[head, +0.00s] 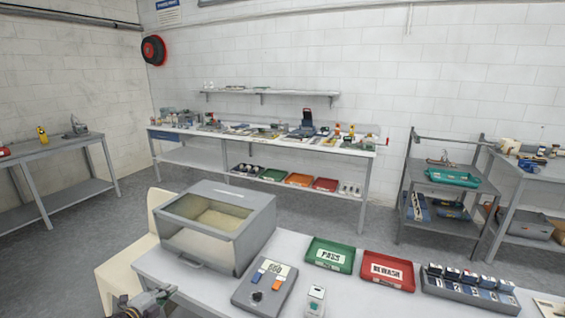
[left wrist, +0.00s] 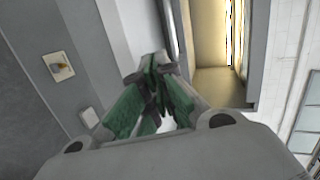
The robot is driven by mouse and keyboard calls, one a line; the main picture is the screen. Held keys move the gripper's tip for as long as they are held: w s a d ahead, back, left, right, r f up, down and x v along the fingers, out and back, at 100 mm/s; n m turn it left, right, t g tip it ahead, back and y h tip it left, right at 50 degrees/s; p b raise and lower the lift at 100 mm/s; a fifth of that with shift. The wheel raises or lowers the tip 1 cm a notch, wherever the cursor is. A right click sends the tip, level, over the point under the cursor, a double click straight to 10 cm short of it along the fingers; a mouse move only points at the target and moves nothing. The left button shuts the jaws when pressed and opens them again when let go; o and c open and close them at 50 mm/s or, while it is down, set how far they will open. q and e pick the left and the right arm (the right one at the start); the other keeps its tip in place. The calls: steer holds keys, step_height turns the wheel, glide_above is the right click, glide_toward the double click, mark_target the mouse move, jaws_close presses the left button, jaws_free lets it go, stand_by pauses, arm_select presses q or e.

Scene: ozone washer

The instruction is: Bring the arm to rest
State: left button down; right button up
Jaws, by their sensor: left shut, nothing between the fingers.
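My left gripper (head: 146,302) is at the bottom left of the head view, low beside the left end of the white table (head: 200,286). In the left wrist view my left gripper (left wrist: 158,75) has its fingers together with nothing between them. The ozone washer box (head: 218,228), grey with a clear lid, stands on the table just above and right of the gripper in the picture. The gripper appears apart from it. My right gripper is not in either view.
On the table are a control unit (head: 265,285) with a display, a small white device (head: 315,300), a green tray (head: 330,255), a red tray (head: 388,271) and a rack of small bottles (head: 470,290). A cream panel (head: 122,270) stands left of the washer. Benches line the back wall.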

arm_select(q)
steer(key=s+a+f+n+g+y, duration=0.1)
steer(key=s+a+f+n+y, duration=0.2)
steer(key=a+f, duration=0.45)
steer(key=s+a+f+n+g+y, duration=0.1)
steer(key=a+f+n+y, duration=0.3)
steer(key=a, duration=0.6)
steer(key=s+a+f+n+g, duration=0.1)
steer(key=s+f+n+g, duration=0.15)
steer(key=s+f, duration=0.55)
steer(key=s+a+f+n+g, duration=0.2)
steer(key=s+f+n, duration=0.3)
steer(key=f, duration=0.6)
steer(key=s+d+f+n+g, duration=0.1)
steer(key=s+d+f, duration=0.4)
steer(key=s, duration=0.3)
steer(key=s+d+f+n+g, duration=0.1)
steer(key=s+d+f+g, duration=0.1)
steer(key=s+d+f, duration=0.35)
steer(key=s+d+f+g, duration=0.1)
steer(key=s+d+f, duration=0.2)
steer(key=s+f, duration=0.45)
steer(key=s+d+f+n+g+h, duration=0.1)
steer(key=s+d+f+g+h, duration=0.1)
steer(key=s+d, duration=1.6)
steer(key=d+f+h, duration=0.1)
steer(key=d, duration=0.1)
steer(key=shift+d+f+n, duration=0.2)
steer(key=shift+d+n, duration=0.15)
